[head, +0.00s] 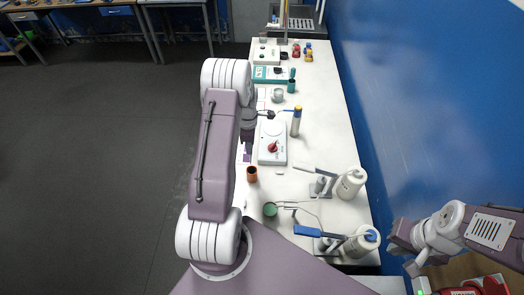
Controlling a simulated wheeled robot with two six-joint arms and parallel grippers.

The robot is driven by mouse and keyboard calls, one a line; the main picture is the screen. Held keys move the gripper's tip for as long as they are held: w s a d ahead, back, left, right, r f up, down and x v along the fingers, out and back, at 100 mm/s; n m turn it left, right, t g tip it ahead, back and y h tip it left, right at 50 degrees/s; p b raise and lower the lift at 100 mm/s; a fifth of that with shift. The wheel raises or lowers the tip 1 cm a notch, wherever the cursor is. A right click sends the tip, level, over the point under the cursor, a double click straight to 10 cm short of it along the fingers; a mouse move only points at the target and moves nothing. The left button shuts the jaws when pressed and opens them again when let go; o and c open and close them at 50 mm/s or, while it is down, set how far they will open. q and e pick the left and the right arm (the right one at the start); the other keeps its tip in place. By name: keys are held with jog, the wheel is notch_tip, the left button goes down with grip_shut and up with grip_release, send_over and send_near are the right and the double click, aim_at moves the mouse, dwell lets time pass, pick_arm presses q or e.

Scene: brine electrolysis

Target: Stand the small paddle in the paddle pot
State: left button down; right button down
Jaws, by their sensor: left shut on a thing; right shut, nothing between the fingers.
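My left gripper (249,137) is over the left edge of the white bench, left of the stirrer box with a red knob. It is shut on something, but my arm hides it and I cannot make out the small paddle. An orange-brown open pot (251,175) stands upright on the bench, nearer than the gripper; it may be the paddle pot, but I cannot be sure. My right gripper (394,242) is shut and empty, off the bench's right side.
The stirrer box (272,146) and a yellow-banded cylinder (296,122) stand mid-bench. White bottles (350,184) stand along the right edge. A green-filled cup (270,209) and a blue-handled tool (307,231) are near the front. A blue wall (410,110) borders the right.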

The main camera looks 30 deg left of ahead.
pick_arm(q)
jog(key=shift+d, duration=0.1)
jog(key=shift+f+b, duration=0.35)
jog(key=shift+f, duration=0.05)
notch_tip(320, 180, down, 2)
jog(key=shift+f+b, duration=0.2)
jog(key=shift+b, duration=0.65)
notch_tip(320, 180, down, 9)
jog(key=b, duration=0.6)
jog(key=shift+b, duration=0.35)
jog(key=c, duration=1.2)
grip_release()
jog(key=shift+r, duration=0.1)
jog(key=shift+o, duration=0.2)
